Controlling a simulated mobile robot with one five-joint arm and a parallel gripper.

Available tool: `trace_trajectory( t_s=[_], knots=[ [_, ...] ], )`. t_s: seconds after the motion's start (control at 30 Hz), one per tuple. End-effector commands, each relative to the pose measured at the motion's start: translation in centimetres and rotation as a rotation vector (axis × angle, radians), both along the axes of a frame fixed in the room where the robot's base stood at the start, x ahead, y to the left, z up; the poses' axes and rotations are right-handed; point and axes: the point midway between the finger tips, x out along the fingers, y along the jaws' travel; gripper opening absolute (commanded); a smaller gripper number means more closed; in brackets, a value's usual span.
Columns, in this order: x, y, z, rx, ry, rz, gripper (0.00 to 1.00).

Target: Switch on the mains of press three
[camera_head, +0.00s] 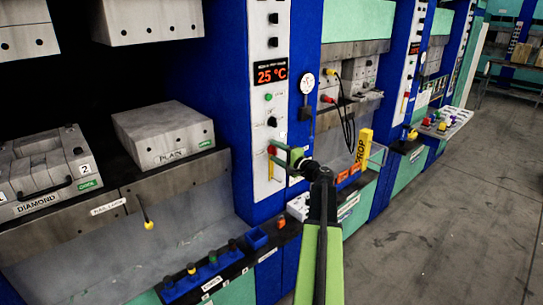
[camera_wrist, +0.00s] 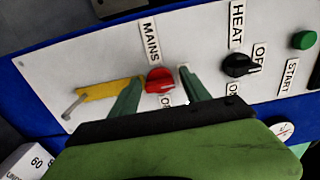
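The red mains knob (camera_wrist: 160,84) sits on a white control panel (camera_wrist: 205,98) below the MAINS label (camera_wrist: 151,43) in the wrist view. The lettering on its other side is partly hidden by my gripper. My gripper (camera_wrist: 160,75) is open, with one green finger on each side of the knob and a visible gap to each. I cannot tell whether the fingertips reach past the knob's face. In the head view my gripper (camera_head: 280,155) is at the lower part of the panel with the 25 °C display (camera_head: 271,73). I see no press number there.
On the same panel are a black HEAT knob (camera_wrist: 238,66) and a green START button (camera_wrist: 304,40). A yellow piece with a metal rod (camera_wrist: 108,90) is left of the mains knob. A yellow PROP block (camera_head: 361,148) stands right of my arm. Open floor (camera_head: 455,220) lies right.

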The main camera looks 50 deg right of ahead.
Motion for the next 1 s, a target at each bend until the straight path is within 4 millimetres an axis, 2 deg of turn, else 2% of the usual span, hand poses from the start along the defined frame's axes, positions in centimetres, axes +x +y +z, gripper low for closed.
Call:
trace_trajectory(
  t_s=[0.3, 0.43, 0.57, 0.8, 1.0],
  knots=[
    [-0.2, 0.0, -0.1, -0.001, 0.002, 0.0, 0.6],
    [-1.5, 0.2, -0.1, -0.001, 0.003, -0.002, 0.6],
    [-4.7, 0.5, -0.1, -0.001, 0.003, -0.003, 0.6],
    [-11.5, 1.0, -0.1, -0.001, 0.002, -0.004, 0.6],
    [-15.7, 1.2, -0.1, -0.001, 0.002, -0.003, 0.6]
  ],
)
